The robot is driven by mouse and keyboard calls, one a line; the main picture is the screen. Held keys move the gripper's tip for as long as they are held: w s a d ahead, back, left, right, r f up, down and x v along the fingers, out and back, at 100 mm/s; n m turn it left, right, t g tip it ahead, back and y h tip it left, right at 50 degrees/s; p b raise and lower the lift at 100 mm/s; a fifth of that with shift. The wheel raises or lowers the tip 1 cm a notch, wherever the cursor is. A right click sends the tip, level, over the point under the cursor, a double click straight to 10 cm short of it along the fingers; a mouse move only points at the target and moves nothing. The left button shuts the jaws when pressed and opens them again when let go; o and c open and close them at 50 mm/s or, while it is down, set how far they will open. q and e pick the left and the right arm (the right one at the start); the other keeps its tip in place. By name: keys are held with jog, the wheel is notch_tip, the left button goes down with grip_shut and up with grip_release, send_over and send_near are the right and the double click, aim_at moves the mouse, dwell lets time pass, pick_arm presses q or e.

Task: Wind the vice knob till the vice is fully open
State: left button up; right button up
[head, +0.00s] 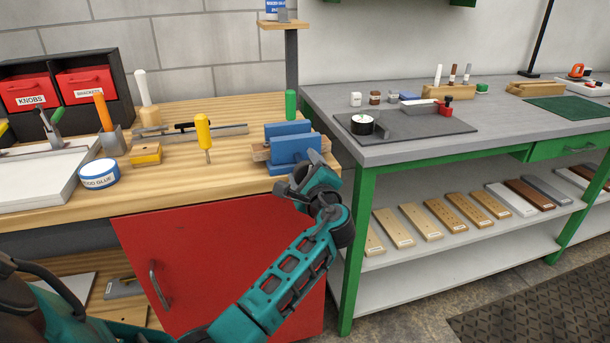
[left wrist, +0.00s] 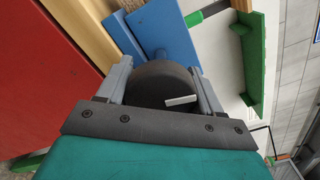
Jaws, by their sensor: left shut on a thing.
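The blue vice (head: 290,148) sits at the right front corner of the wooden workbench, with a wooden piece beside its left side. It also shows in the left wrist view (left wrist: 165,40). My left gripper (head: 300,180) is at the front of the vice and hides the knob in the head view. In the left wrist view the gripper (left wrist: 160,88) has its two fingers on either side of the round dark knob (left wrist: 155,82), shut on it. A pale mark shows on the knob's face. How far apart the jaws stand is hard to tell. My right gripper is not in view.
A yellow-handled screwdriver (head: 203,135) stands left of the vice. A green-handled tool (head: 290,104) is behind it. The grey bench (head: 400,150) with green legs stands close on the right. A red cabinet door (head: 200,260) is below the workbench top.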

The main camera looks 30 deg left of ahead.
pick_arm(q)
jog(key=shift+f+n+b, duration=0.15)
jog(key=shift+n+b, duration=0.15)
jog(key=shift+n, duration=0.8)
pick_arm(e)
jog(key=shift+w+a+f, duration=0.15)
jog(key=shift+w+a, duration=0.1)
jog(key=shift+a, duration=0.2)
pick_arm(q)
jog(key=o, duration=1)
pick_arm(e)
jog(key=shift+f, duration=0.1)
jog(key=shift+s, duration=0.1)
pick_arm(q)
jog(key=shift+s+d, duration=0.1)
jog(key=shift+d, duration=0.05)
jog(key=v, duration=1.1)
jog(key=shift+s+d, duration=0.25)
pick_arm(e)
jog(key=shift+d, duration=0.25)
